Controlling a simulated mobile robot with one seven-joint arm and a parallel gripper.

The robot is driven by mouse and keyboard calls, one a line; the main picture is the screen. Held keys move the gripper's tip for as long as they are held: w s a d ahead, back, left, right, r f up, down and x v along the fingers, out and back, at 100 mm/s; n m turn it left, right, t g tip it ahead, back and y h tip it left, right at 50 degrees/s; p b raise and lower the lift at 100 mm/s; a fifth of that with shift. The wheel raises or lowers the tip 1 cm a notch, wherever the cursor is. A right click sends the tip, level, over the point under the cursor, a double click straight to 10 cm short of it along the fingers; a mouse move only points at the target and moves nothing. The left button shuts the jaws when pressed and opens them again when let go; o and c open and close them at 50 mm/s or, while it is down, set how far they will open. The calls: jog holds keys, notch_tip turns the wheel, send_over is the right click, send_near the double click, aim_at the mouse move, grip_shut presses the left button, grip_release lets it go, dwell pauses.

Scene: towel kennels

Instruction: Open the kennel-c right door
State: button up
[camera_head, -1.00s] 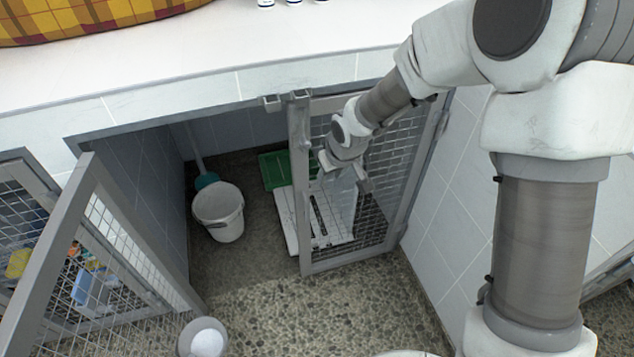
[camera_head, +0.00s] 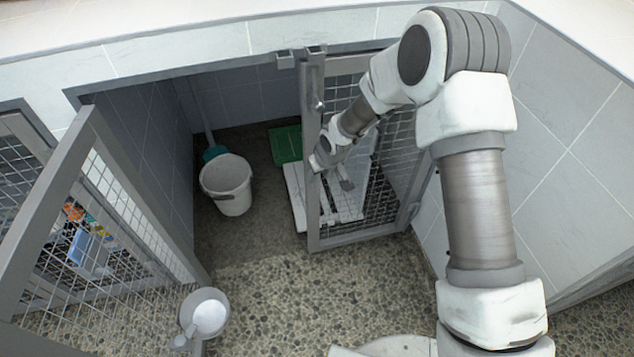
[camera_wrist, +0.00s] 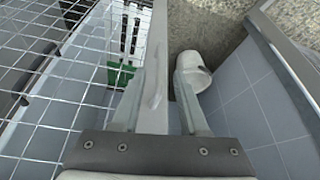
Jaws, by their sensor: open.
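The kennel's right door (camera_head: 313,215) is a grey-framed wire mesh panel, hinged at its right side. It stands about in line with the opening; I cannot tell whether it is slightly ajar. Its free edge post runs up the middle of the head view. My gripper (camera_head: 338,180) is at this door, close to the post at mid height. In the wrist view, the open fingers (camera_wrist: 160,65) stand either side of the grey post (camera_wrist: 154,60), with a gap on the right finger's side. Mesh lies to the left. Contact is unclear.
The left mesh door (camera_head: 45,215) stands swung outward. Inside are a white bucket (camera_head: 228,185), a green mat (camera_head: 286,145) and a white slatted rack (camera_head: 295,190). A round metal bowl-like object (camera_head: 205,312) is near the left door. Pebbled floor (camera_head: 300,300) in front is clear.

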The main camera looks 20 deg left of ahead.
aim_at(317, 190)
jog(key=shift+b+x, duration=0.4)
jog(key=shift+x, duration=1.5)
grip_shut()
